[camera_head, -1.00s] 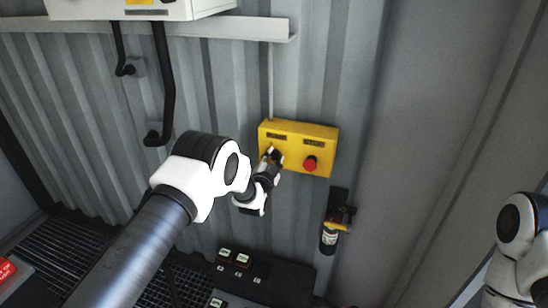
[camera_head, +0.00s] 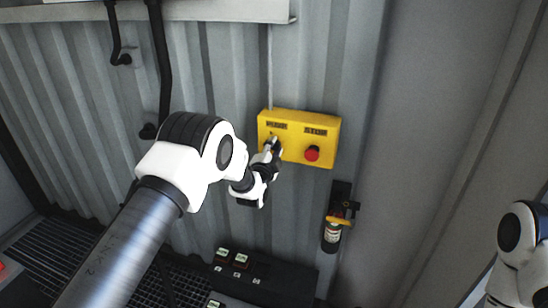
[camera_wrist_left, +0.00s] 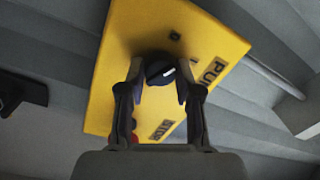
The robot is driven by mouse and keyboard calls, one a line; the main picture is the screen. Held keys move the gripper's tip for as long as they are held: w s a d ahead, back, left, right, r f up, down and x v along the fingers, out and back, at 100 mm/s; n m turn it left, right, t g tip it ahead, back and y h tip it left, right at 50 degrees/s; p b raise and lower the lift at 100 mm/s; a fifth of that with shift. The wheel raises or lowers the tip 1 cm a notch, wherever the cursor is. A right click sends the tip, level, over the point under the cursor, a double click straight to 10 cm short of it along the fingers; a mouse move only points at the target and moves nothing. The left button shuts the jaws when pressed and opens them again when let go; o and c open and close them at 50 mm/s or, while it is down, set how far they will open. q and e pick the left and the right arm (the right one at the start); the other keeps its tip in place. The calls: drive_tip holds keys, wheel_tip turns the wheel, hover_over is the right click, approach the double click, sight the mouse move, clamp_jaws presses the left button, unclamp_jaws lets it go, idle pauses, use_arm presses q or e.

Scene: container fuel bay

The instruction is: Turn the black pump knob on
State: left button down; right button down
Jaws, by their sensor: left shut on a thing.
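The black pump knob (camera_wrist_left: 160,70) is on the yellow control box (camera_wrist_left: 118,75), below the label in the head view. My left gripper (camera_wrist_left: 160,82) has a finger on each side of the knob and is shut on it. A white pointer line shows on the knob, with small dark marks on the box close by. In the head view my left gripper (camera_head: 274,148) covers the knob at the left of the yellow box (camera_head: 298,122). My right arm shows at the right edge, but its gripper is out of view.
A red stop button (camera_head: 312,153) sits right of the knob on the same box. A black unit with several labelled buttons (camera_head: 240,262) is below. Black pipes (camera_head: 160,60) run down the wall at the left.

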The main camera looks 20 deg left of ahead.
use_arm(q)
drive_tip(key=m+b, duration=0.3)
drive_tip(key=shift+f+m+b, duration=0.1)
drive_tip(key=shift+m+b, duration=0.2)
drive_tip(key=shift+b, duration=0.1)
drive_tip(key=shift+r+m+b, duration=0.2)
drive_tip(key=shift+m+b, duration=1.15)
drive_tip(key=shift+m, duration=0.25)
drive_tip(key=c, duration=0.8)
unclamp_jaws()
drive_tip(key=shift+f, duration=0.1)
